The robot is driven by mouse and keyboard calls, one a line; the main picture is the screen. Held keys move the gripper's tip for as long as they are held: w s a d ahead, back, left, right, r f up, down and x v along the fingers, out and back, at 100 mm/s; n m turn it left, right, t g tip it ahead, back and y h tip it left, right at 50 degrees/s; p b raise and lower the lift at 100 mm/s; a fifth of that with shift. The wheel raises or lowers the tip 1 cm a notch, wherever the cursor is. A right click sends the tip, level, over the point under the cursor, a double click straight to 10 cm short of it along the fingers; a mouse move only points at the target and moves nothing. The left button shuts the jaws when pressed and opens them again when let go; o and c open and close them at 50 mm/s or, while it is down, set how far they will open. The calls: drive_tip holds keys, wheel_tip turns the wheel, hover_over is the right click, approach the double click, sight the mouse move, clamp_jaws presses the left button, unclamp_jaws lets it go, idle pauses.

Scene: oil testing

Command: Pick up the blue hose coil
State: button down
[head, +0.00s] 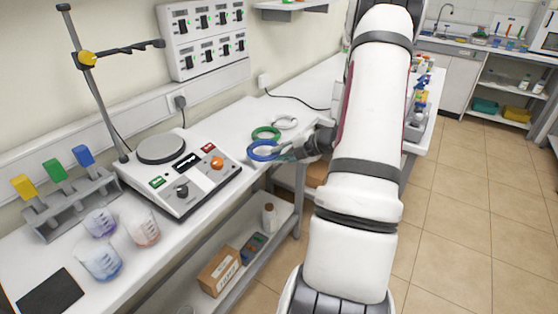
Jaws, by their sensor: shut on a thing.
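The blue hose coil (264,151) is a ring on the white bench, right of the hotplate device. My gripper (290,152) reaches in from the right at the end of my white arm and is shut on the coil's right side. The fingertips are small and partly hidden by the wrist. I cannot tell whether the coil is lifted or still touches the bench. A green hose coil (266,133) lies just behind it, and a white coil (284,122) lies behind that.
A hotplate device (182,172) with a stand (94,95) is to the left. Beakers (142,229) and a grey rack (75,205) with coloured pieces stand at the bench's near left. A lower shelf holds a cardboard box (219,271). The bench beyond the coils looks mostly clear.

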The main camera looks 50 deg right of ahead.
drive_tip(key=s+a, duration=0.2)
drive_tip(key=s, duration=0.5)
drive_tip(key=s+a+r, duration=0.1)
drive_tip(key=s+a, duration=0.1)
drive_tip(key=s, duration=0.5)
drive_tip(key=shift+s+a, duration=0.25)
drive_tip(key=shift+s, duration=0.15)
